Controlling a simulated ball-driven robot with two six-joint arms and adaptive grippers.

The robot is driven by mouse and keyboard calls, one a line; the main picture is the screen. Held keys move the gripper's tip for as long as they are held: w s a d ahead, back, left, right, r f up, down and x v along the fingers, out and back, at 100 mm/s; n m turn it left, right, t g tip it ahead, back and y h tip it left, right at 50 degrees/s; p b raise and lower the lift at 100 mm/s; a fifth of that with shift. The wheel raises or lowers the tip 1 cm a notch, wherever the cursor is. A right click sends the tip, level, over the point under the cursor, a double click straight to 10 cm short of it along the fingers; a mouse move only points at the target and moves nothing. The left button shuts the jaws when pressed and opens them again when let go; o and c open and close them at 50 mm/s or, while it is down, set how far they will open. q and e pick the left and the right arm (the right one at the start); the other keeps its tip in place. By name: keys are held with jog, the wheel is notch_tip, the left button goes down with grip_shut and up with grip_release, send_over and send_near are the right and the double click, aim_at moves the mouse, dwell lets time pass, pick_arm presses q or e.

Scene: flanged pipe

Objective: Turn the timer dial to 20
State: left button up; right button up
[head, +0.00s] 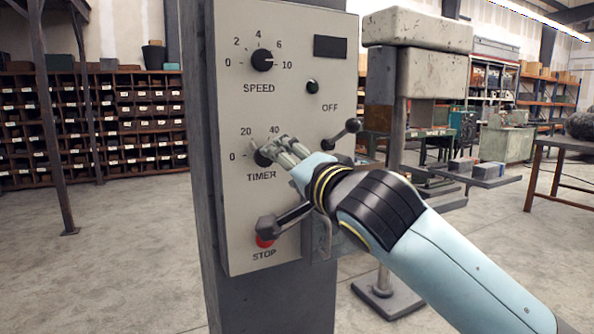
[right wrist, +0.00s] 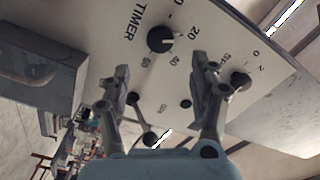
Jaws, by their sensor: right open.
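The timer dial (head: 262,157) is a black round knob on the grey control panel, above the word TIMER, partly covered by my right gripper in the head view. In the right wrist view the dial (right wrist: 158,40) shows clearly, and its pale mark points roughly toward the printed 20 (right wrist: 194,32). My right gripper (head: 274,146) is in front of the dial. In the right wrist view its two fingers (right wrist: 160,68) are spread with nothing between them, and the dial lies just beyond the tips. Contact with the dial is not visible. My left gripper is not in view.
The panel also bears a speed dial (head: 262,60), a small black knob (head: 312,86), a lever with ball ends (head: 345,133) and a red stop button (head: 264,241) behind a dark lever end (head: 268,227). A drill-press-like machine (head: 415,70) stands at right.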

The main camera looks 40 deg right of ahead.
jog(key=shift+v, duration=1.9)
